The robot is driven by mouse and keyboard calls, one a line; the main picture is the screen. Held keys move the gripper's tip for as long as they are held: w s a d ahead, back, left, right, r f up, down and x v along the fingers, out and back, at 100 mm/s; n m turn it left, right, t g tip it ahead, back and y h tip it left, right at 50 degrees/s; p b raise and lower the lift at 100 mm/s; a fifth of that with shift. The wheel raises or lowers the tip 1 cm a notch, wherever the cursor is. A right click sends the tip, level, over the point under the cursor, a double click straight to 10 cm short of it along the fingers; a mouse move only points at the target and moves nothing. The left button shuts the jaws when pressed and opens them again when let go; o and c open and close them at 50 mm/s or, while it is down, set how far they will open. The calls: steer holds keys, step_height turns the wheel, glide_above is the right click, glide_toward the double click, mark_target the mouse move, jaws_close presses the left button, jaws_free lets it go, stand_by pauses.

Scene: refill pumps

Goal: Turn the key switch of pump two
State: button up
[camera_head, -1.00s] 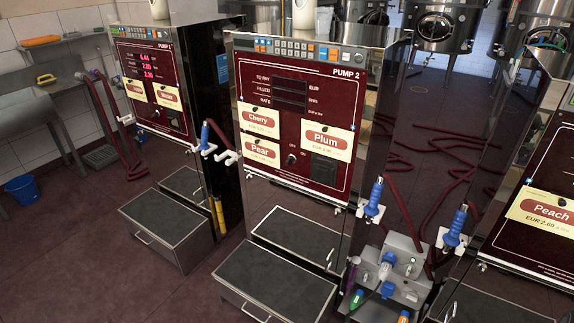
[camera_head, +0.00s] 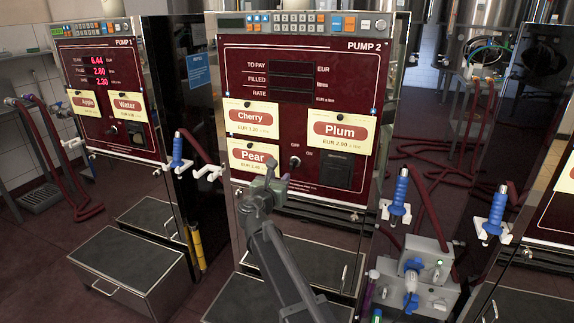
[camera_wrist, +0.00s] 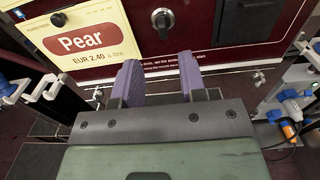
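Pump two (camera_head: 230,70) stands in the middle of the head view with a dark red front panel and unlit displays. Its key switch (camera_head: 295,162) is a small round knob with OFF and ON labels beside it, right of the Pear card. In the wrist view the key switch (camera_wrist: 162,20) sits at the top, ahead of the fingers, with its bar roughly upright. My gripper (camera_head: 280,183) is in front of the panel, just below the switch. In the wrist view my gripper (camera_wrist: 160,80) has two purple fingers apart with nothing between them. It does not touch the switch.
Cherry (camera_head: 250,117), Plum (camera_head: 338,133) and Pear (camera_head: 253,158) cards hang on the panel. A dark recess (camera_head: 337,170) lies right of the switch. Blue nozzles (camera_head: 398,195) hang at the right. Pump one (camera_head: 105,90) stands at left with lit red digits.

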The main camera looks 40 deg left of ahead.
mark_target(291, 163)
steer(key=x, duration=1.1)
steer(key=shift+d+f, duration=0.1)
steer(key=shift+f, duration=0.05)
jaws_close()
